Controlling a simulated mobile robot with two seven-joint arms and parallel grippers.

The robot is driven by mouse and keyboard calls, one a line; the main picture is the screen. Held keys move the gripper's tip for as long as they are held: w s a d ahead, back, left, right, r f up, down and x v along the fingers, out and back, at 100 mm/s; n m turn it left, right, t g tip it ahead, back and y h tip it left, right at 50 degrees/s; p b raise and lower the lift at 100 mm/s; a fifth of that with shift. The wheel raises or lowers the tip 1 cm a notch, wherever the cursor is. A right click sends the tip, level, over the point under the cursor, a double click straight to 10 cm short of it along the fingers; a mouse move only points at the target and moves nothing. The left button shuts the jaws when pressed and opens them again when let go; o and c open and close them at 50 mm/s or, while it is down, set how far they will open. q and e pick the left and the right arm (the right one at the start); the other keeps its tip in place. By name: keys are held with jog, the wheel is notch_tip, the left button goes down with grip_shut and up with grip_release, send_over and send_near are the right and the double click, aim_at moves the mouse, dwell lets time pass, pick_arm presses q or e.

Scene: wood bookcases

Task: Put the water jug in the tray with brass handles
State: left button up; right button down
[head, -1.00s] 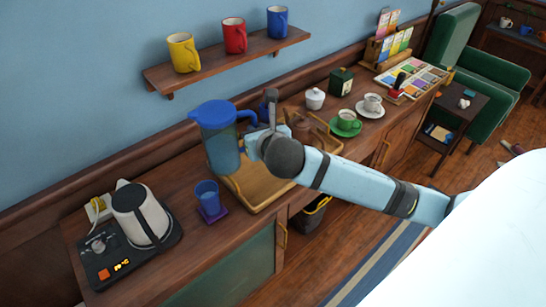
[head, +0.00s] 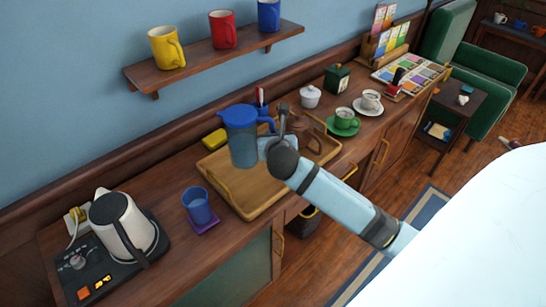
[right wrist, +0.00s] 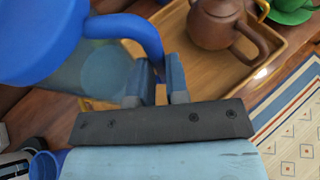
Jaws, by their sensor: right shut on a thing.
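The water jug (head: 243,146) is clear blue with a blue lid and handle. It is upright over the left part of the wooden tray with brass handles (head: 250,205); I cannot tell whether its base touches the tray floor. My right gripper (head: 266,143) is shut on the jug's handle, at the jug's right side. In the right wrist view the fingers (right wrist: 158,85) close around the lower handle, and the jug (right wrist: 90,70) fills the upper left. A brown teapot (right wrist: 215,22) stands in the tray, right of the jug. My left gripper is not in view.
A blue cup (head: 197,207) on a purple coaster stands left of the tray. A kettle (head: 120,225) is at the far left. A yellow sponge (head: 214,139) lies behind the tray. The tray's front left is bare.

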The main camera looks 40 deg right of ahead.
notch_tip(320, 180, down, 7)
jog(key=shift+b, duration=0.35)
jog(key=shift+f, duration=0.15)
jog(key=c, duration=1.1)
grip_release()
